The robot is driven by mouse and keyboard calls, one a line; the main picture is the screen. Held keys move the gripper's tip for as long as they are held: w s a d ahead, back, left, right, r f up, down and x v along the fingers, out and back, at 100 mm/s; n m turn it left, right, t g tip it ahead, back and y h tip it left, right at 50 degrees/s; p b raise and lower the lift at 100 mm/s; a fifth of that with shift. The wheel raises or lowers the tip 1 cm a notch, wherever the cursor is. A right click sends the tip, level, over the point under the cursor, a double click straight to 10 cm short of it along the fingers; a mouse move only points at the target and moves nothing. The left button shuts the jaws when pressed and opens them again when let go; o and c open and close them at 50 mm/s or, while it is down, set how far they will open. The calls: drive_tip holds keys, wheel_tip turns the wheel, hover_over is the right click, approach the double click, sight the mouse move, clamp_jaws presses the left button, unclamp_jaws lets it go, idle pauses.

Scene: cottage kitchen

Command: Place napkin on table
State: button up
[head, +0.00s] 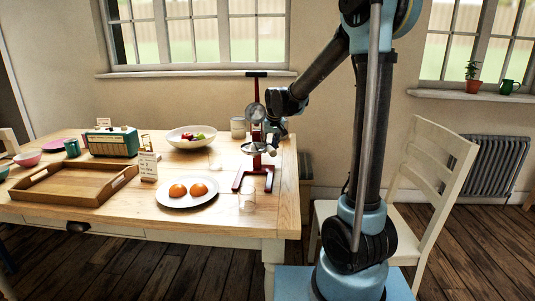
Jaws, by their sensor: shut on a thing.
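The wooden table (120,215) fills the left half of the head view. My gripper (272,142) is small in view over the table's right end, close to a red lever press (240,180) and partly hidden by it. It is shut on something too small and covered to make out. I cannot pick out a napkin clearly. I cannot tell whether the gripper touches the press.
A plate with two orange halves (187,203), a clear glass (247,198), a wooden tray (42,198), a fruit bowl (170,137) and a green radio (113,149) occupy the table. A white chair (447,185) stands right of my arm.

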drive_tip(key=shift+w+a, duration=0.2)
drive_tip(key=shift+w, duration=0.45)
drive_tip(key=shift+f, duration=1.75)
drive_tip(key=o, duration=1)
drive_tip(key=shift+o, duration=0.2)
